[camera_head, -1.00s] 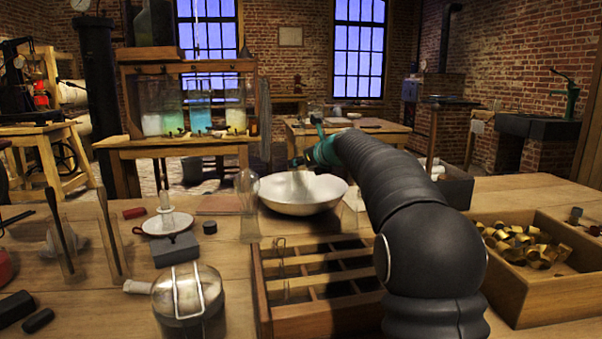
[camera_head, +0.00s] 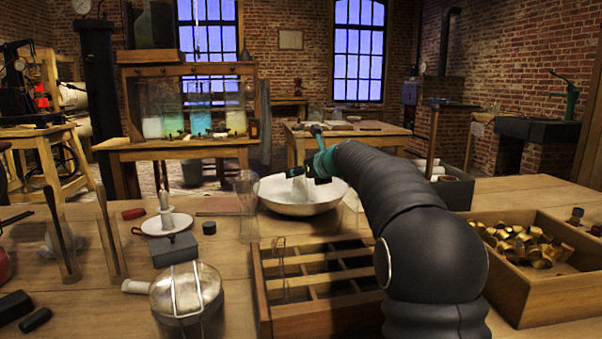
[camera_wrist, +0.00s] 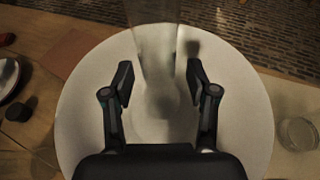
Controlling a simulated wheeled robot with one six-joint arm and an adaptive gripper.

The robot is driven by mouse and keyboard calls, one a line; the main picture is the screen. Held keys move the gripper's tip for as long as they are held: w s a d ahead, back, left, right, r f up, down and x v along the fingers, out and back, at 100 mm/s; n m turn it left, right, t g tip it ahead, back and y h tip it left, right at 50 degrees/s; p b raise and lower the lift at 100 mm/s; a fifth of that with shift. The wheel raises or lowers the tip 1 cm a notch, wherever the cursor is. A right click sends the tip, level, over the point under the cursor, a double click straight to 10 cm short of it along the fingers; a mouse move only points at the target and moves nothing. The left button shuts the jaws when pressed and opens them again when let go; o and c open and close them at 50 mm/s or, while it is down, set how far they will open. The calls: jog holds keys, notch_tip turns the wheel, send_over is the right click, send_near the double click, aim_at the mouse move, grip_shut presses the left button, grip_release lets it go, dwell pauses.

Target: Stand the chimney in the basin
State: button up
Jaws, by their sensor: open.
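The white basin (camera_head: 275,204) stands on the bench, left of my arm's end, and fills much of the wrist view (camera_wrist: 85,115). A clear glass piece, apparently the chimney (camera_wrist: 158,50), shows between and beyond my fingers in the wrist view, over the basin. A pale glassy shape (camera_head: 299,189) shows in the basin in the head view. Whether its foot rests on the basin floor I cannot tell. My gripper (camera_wrist: 158,78) is open, low over the basin, with a finger on each side of the glass and gaps visible. It also shows in the head view (camera_head: 318,180).
A clear glass (camera_head: 247,205) stands left of the basin. A candle on a white saucer (camera_head: 163,222) is further left. A divided wooden tray (camera_head: 262,300) lies in front, and a box of brass pieces (camera_head: 520,290) at right.

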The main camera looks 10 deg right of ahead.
jog(key=v, duration=1.2)
jog(key=shift+b, duration=0.3)
jog(key=shift+s+d+r, duration=0.1)
